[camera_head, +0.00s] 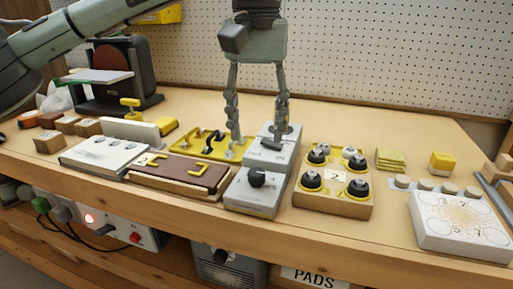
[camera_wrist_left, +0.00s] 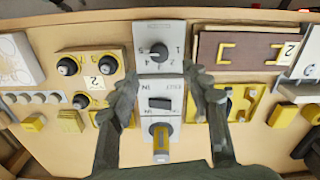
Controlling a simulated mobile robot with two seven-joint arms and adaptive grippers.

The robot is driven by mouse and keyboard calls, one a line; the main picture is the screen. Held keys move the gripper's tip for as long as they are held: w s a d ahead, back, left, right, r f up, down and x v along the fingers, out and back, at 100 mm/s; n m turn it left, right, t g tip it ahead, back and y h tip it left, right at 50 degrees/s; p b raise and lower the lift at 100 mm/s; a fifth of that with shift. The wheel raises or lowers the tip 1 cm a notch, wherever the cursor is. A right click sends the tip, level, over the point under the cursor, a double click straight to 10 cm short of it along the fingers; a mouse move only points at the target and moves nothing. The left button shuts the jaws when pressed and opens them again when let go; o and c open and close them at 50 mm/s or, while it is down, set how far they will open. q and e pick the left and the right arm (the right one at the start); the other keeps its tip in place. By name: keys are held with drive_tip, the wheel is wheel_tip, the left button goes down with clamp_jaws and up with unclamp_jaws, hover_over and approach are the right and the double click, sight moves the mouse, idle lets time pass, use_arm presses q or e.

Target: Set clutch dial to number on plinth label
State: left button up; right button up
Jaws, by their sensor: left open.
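A grey box has a black dial (camera_head: 256,177) on its front part. In the left wrist view this dial (camera_wrist_left: 159,51) has numbers printed around it, with 1 at its right. Its exact setting is too small to tell. A wooden plinth (camera_head: 332,205) to the right bears a white label (camera_head: 335,177) reading 2 and several black-and-yellow knobs. The label also shows in the left wrist view (camera_wrist_left: 97,83). My left gripper (camera_head: 259,134) is open and empty, pointing down behind the dial. Its fingers (camera_wrist_left: 168,80) spread to either side of the grey unit behind. My right gripper is not in view.
Behind the dial, the grey unit has a dark rocker (camera_wrist_left: 160,103) and a yellow-marked knob (camera_wrist_left: 160,140). A brown board (camera_head: 180,175) lies close at the left. A white box with circles (camera_head: 460,238) stands at the far right.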

sight(256, 171)
use_arm(q)
drive_tip(key=shift+f, duration=0.4)
drive_tip(key=f, duration=0.6)
drive_tip(key=shift+s, duration=0.25)
drive_tip(key=shift+f, duration=0.4)
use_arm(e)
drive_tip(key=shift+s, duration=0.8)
use_arm(q)
drive_tip(key=shift+c, duration=0.4)
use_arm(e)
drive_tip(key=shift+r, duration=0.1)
use_arm(q)
drive_tip(key=shift+c, duration=1.3)
clamp_jaws()
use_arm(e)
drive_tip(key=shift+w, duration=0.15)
